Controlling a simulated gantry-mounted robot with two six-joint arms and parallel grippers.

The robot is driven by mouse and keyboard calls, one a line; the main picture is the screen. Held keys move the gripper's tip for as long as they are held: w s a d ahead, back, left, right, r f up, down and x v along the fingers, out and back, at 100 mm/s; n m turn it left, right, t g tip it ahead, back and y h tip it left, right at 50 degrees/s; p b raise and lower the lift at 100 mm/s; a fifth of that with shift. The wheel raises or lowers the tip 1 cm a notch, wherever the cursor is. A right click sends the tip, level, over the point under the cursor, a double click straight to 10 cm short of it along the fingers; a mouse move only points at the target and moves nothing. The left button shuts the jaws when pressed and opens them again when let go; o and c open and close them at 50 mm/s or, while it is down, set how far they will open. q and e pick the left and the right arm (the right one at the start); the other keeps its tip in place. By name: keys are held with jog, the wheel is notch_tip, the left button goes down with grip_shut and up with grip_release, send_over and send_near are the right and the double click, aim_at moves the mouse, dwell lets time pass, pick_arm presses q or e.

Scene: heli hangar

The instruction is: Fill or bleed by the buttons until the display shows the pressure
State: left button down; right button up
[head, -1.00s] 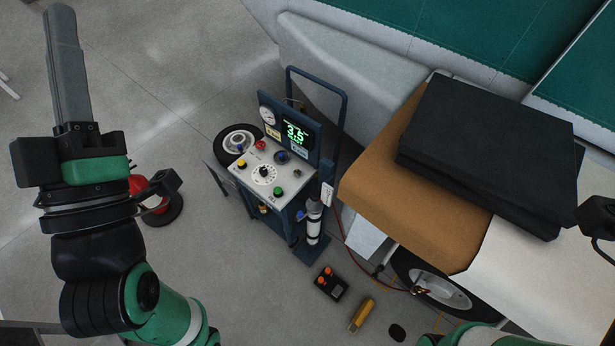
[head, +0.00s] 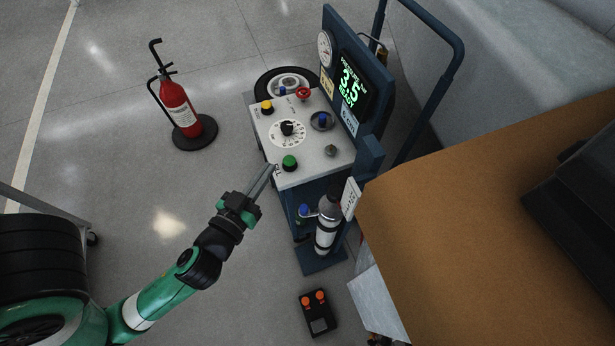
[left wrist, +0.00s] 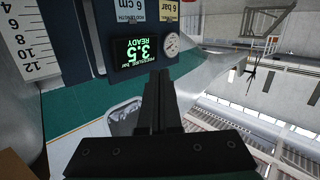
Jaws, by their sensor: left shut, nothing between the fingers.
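A blue service cart carries a sloped white control panel (head: 312,160). On it are a green button (head: 289,162), a yellow button (head: 267,107), a red knob (head: 304,93), a black dial (head: 287,129) and a blue knob (head: 322,120). The display (head: 350,86) reads 3.5 and READY; in the left wrist view the display (left wrist: 144,50) shows 3.5 bar pressure. A round gauge (head: 325,48) sits beside it. My left gripper (head: 268,171) is shut and empty, its tips close to the panel's near left edge by the green button; contact cannot be told. My right gripper is not in view.
A red extinguisher (head: 178,104) stands on the floor left of the cart. A silver bottle (head: 328,222) is on the cart's near side. A black box with orange knobs (head: 318,312) lies on the floor. A brown-covered surface (head: 460,200) lies right.

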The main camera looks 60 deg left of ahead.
pick_arm(q)
jog(key=s+f+g+b, duration=0.1)
jog(key=s+f+b, duration=0.2)
jog(key=f, duration=0.5)
jog(key=shift+s+f, duration=0.2)
jog(key=shift+f, duration=0.15)
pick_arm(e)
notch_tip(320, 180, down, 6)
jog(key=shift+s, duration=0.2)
pick_arm(q)
jog(key=shift+a, duration=0.1)
send_near(290, 162)
jog(key=w+a+r, duration=0.2)
jog(key=r, duration=0.1)
jog(key=shift+w+a+p, duration=0.2)
jog(key=shift+a+p, duration=0.2)
jog(key=f, duration=0.1)
jog(key=w+a+f+b, duration=0.1)
jog(key=shift+w+f+b, duration=0.15)
jog(key=shift+f+b, duration=0.15)
jog(key=shift+w+a+f, duration=0.2)
jog(key=shift+w+f, duration=0.05)
jog(key=shift+f, duration=0.2)
jog(key=shift+w, duration=0.1)
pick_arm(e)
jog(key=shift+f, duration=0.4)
